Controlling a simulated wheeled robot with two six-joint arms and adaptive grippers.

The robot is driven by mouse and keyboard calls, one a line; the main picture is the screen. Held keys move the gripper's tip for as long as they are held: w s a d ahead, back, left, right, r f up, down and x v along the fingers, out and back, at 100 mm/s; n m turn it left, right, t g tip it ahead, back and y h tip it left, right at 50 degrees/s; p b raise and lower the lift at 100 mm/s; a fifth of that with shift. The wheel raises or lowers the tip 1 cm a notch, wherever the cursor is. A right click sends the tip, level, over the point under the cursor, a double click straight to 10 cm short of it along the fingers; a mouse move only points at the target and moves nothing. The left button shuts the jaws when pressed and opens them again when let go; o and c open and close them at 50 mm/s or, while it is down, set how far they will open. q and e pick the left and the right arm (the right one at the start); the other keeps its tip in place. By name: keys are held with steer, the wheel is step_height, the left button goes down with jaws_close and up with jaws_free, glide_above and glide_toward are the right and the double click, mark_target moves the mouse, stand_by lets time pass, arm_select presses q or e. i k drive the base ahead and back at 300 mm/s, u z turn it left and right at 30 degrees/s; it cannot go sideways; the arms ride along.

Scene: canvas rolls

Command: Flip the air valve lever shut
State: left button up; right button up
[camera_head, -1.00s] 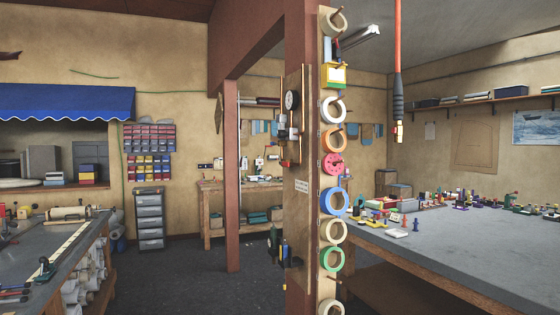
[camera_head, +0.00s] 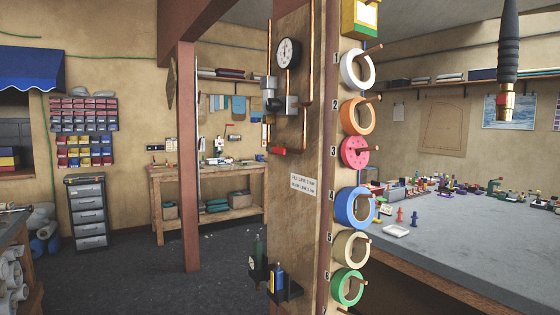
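A wooden board on a post (camera_head: 294,215) stands near the middle of the head view. It carries copper pipes (camera_head: 307,60), a round gauge (camera_head: 288,53) and a grey and black valve fitting (camera_head: 272,97). A small red piece (camera_head: 278,151), which may be the lever, sits below the fitting by the pipe's lower end. Its exact position relative to the valve is too small to tell. Neither of my grippers shows in the view.
Tape rolls, such as a blue one (camera_head: 355,208), stick out on pegs from the post's right face. A black hose with a brass end (camera_head: 508,60) hangs at the right. A grey table (camera_head: 470,240) fills the right side. Dark floor (camera_head: 130,280) is open at the left.

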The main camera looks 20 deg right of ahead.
mark_target(275, 149)
steer(key=z, duration=0.4)
steer(key=i, duration=0.7)
